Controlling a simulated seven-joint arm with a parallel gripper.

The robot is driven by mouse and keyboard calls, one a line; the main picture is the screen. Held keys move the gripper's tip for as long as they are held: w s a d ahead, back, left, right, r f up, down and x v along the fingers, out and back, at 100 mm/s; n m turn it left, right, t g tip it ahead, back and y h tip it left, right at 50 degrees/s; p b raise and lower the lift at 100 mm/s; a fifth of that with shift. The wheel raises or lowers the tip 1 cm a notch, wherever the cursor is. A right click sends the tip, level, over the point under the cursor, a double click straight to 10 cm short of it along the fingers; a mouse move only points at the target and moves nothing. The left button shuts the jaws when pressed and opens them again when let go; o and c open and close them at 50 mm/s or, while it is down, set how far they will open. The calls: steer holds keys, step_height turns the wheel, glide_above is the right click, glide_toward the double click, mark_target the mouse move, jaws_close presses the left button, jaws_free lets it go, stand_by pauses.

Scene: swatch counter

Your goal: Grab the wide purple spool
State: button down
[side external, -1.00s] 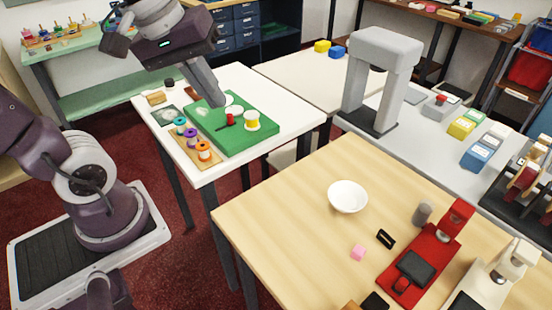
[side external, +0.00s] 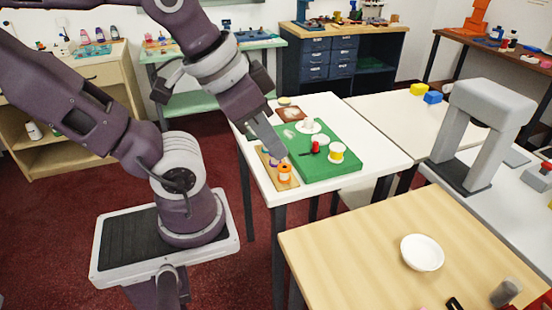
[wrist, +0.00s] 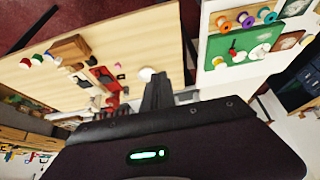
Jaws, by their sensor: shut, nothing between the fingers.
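A purple spool (wrist: 247,19) sits on a wooden strip (side external: 267,171) on the white table, between an orange spool (wrist: 224,23) and a teal spool (wrist: 268,15) in the wrist view. In the side view only a sliver of purple (side external: 273,162) shows beside the orange spool, with my gripper partly in front. My gripper (side external: 281,154) is shut and empty, pointing down near the spool row and the green mat's left edge. Its height above the row is hard to tell. In the wrist view my gripper (wrist: 160,78) shows away from the spools.
Right beside the strip, a green mat (side external: 343,169) carries a white-and-yellow spool (side external: 337,153), a red item (side external: 315,147) and a white item (side external: 308,126). A wooden table (side external: 350,245) with a white bowl (side external: 422,252) stands in front. A grey arch (side external: 480,125) stands at right.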

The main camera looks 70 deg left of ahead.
steer(key=c, duration=0.9)
jaws_free()
steer(key=shift+o, duration=0.2)
steer(key=shift+f, duration=0.1)
steer(key=m+g+y, duration=0.9)
steer(key=m+y, duration=0.1)
steer(key=m, duration=0.1)
glide_above(288, 168)
steer(key=s+d, duration=0.2)
steer(key=d, duration=0.2)
step_height(288, 168, down, 17)
steer(key=a+f+m+y, duration=0.1)
steer(key=f, duration=0.1)
steer(key=w+a+f+m+t+y, duration=0.1)
steer(key=f+m, duration=0.1)
steer(key=w+a+f+m+y, duration=0.1)
steer(key=a+f+m, duration=0.1)
steer(key=f, duration=0.1)
steer(key=x, duration=0.4)
steer(key=r+x, duration=0.1)
steer(key=x, duration=0.2)
steer(key=shift+w+a, duration=0.25)
steer(key=shift+w, duration=0.05)
